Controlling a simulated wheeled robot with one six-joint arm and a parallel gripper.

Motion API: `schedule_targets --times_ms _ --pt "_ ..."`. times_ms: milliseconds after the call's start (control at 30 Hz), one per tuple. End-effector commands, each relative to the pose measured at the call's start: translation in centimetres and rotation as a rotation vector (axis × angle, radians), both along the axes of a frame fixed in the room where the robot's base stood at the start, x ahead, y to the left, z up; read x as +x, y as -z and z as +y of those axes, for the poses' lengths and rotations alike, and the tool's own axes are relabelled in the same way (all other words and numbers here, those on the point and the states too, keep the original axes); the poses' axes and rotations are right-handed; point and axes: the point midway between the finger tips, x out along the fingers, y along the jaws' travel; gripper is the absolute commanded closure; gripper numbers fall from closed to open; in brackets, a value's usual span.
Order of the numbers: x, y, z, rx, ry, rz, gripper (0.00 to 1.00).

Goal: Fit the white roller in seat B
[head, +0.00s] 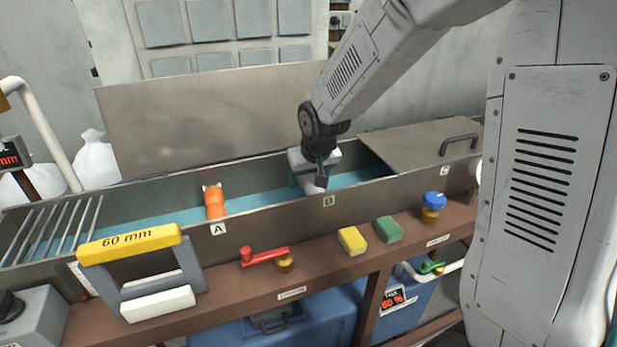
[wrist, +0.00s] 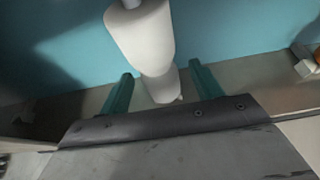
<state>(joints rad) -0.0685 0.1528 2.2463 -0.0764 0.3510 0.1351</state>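The white roller (head: 313,184) is at the trough by the label B (head: 328,201), largely hidden by my gripper in the head view. In the wrist view the white roller (wrist: 150,40) lies between my two teal fingers, over the teal trough floor. My gripper (wrist: 160,70) is open around it, with a gap showing on each side. My gripper (head: 308,180) is low in the trough in the head view. Whether the roller's ends rest in seat B is hidden.
An orange roller (head: 214,202) sits by label A (head: 218,229). A steel cover with a handle (head: 420,144) closes the right end near label C. A yellow 60 mm gauge (head: 130,243), a red valve handle (head: 265,256) and yellow and green blocks (head: 352,241) stand along the front ledge.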

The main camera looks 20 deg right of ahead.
Motion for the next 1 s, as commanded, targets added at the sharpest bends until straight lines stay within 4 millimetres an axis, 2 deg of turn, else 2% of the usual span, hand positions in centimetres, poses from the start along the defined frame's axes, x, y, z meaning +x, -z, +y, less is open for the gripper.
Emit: schedule_targets --times_ms 267,700,1000 --pt "-0.2 -0.5 0.0 0.000 0.000 -0.001 0.35" --pt "-2.6 -6.5 0.0 0.000 -0.001 -0.002 0.35" --pt "-3.0 -7.2 0.0 0.000 0.000 0.000 0.35"
